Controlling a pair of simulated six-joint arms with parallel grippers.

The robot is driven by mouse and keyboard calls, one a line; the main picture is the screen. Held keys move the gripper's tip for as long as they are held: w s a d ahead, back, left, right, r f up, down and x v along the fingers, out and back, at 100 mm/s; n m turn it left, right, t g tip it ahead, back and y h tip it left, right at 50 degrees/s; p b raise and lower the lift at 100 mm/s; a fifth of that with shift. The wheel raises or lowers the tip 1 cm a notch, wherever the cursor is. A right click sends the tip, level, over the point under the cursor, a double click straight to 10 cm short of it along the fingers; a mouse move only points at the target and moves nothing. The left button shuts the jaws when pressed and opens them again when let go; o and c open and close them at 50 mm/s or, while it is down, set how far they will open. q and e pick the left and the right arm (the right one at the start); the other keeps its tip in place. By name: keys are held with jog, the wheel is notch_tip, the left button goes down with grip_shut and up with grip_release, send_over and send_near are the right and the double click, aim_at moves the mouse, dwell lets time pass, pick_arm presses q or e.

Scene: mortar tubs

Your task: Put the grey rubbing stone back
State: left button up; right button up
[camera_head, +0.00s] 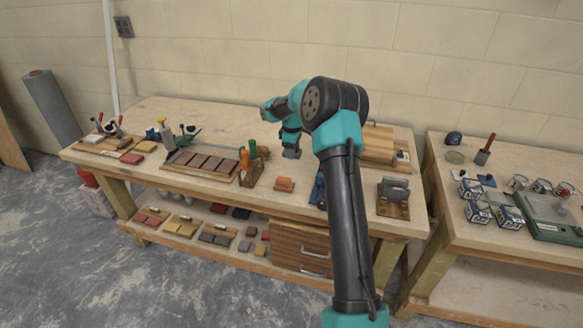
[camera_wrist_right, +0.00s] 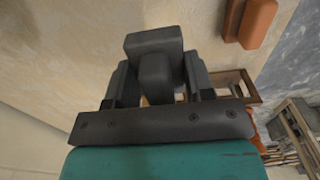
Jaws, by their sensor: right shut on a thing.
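My right gripper (camera_head: 291,153) points down over the middle of the bench. It also shows in the wrist view (camera_wrist_right: 158,82). It is shut on the grey rubbing stone (camera_wrist_right: 153,42), a dark grey block with a smaller grip part between the fingers. In the head view the stone is too small to tell from the fingers. The wrist view does not make clear whether the stone touches the bench top. My left gripper is in neither view.
An orange-brown block (camera_head: 285,184) lies near the bench's front edge, and also shows in the wrist view (camera_wrist_right: 257,22). A wooden box (camera_head: 250,174) with orange- and green-handled tools stands left of it. A wooden stand with a grey piece (camera_head: 395,190) is at right. Bench top behind the gripper is bare.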

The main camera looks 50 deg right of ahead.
aim_at(292, 170)
jog(key=shift+f, duration=1.75)
jog(key=shift+f, duration=0.1)
jog(key=shift+f, duration=1.8)
jog(key=shift+f, duration=0.15)
jog(key=o, duration=1)
jog(key=shift+o, duration=0.2)
notch_tip(292, 170, up, 12)
jog(key=shift+r, duration=0.15)
